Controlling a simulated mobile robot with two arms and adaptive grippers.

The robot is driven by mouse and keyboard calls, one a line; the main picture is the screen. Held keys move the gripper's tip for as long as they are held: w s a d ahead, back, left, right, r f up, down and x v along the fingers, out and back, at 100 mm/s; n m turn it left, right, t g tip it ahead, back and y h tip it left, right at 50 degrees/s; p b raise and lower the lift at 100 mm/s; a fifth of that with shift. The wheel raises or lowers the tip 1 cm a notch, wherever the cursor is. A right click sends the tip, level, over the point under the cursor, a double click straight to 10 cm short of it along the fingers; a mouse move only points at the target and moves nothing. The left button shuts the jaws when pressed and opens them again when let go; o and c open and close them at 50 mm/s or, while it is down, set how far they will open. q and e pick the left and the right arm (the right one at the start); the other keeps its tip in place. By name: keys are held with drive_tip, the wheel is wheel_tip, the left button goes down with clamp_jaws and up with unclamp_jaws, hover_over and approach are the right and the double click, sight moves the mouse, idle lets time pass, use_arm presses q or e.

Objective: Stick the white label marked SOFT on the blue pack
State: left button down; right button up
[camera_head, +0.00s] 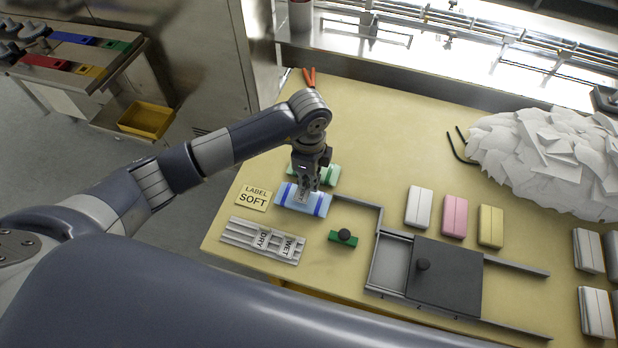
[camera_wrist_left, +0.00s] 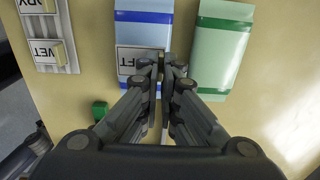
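The blue pack (camera_head: 287,198) lies flat on the table, pale blue with darker blue bands. It also shows in the left wrist view (camera_wrist_left: 144,30). The white label (camera_wrist_left: 130,60) lies over the pack's middle between the bands; the letters "FT" show and the rest is hidden by my fingers. In the head view the label (camera_head: 300,195) is mostly covered. My left gripper (camera_head: 305,196) points down over the pack, with its fingertips (camera_wrist_left: 161,62) close together at the label's edge, seemingly shut on it. Whether the label touches the pack is hard to tell. My right gripper is out of view.
A green pack (camera_wrist_left: 222,45) lies beside the blue one. A "LABEL SOFT" card (camera_head: 253,197) lies left of it. A grey rack (camera_head: 235,234) holds the DRY and WET labels. A green block with a black knob (camera_head: 344,238) and a grey sliding fixture (camera_head: 447,279) stand nearer.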

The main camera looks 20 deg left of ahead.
use_arm(q)
drive_tip(key=shift+f, duration=0.15)
drive_tip(key=shift+f+b, duration=0.35)
drive_tip(key=shift+f, duration=0.35)
drive_tip(key=shift+f, duration=0.1)
idle(0.5)
idle(0.5)
drive_tip(key=shift+f+b, duration=0.15)
drive_tip(key=shift+b, duration=0.15)
idle(0.3)
drive_tip(key=c, duration=1.9)
unclamp_jaws()
